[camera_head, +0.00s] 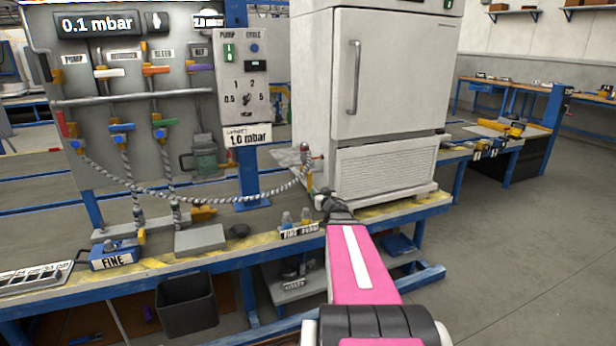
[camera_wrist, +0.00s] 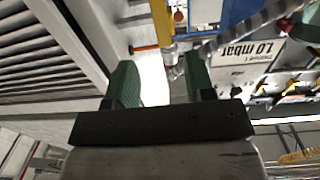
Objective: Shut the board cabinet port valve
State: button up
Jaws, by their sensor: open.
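A white cabinet (camera_head: 390,110) stands on the bench. At its lower left side is a port fitting with an upright yellow handle (camera_head: 309,181), and a braided hose (camera_head: 235,199) runs from it to the valve board (camera_head: 110,100). The board carries several coloured valve handles, among them a red handle (camera_head: 62,124) at its left edge; I cannot read which is marked for the cabinet. My gripper (camera_head: 324,202) is low by the cabinet's front left corner. In the wrist view my gripper (camera_wrist: 160,68) is open and empty, with the yellow handle (camera_wrist: 162,22) just beyond its fingertips.
A control box (camera_head: 243,90) on a blue post stands left of the cabinet. Small bottles (camera_head: 296,218) sit at the bench's front edge near my arm. The cabinet's grille (camera_wrist: 40,55) lies close on the left in the wrist view. The floor at right is clear.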

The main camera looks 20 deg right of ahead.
aim_at(310, 182)
jog(key=shift+y, duration=0.3)
jog(key=w, duration=1.1)
jog(key=shift+w+r, duration=0.15)
jog(key=shift+w, duration=0.15)
jog(key=shift+a, duration=0.1)
grip_shut()
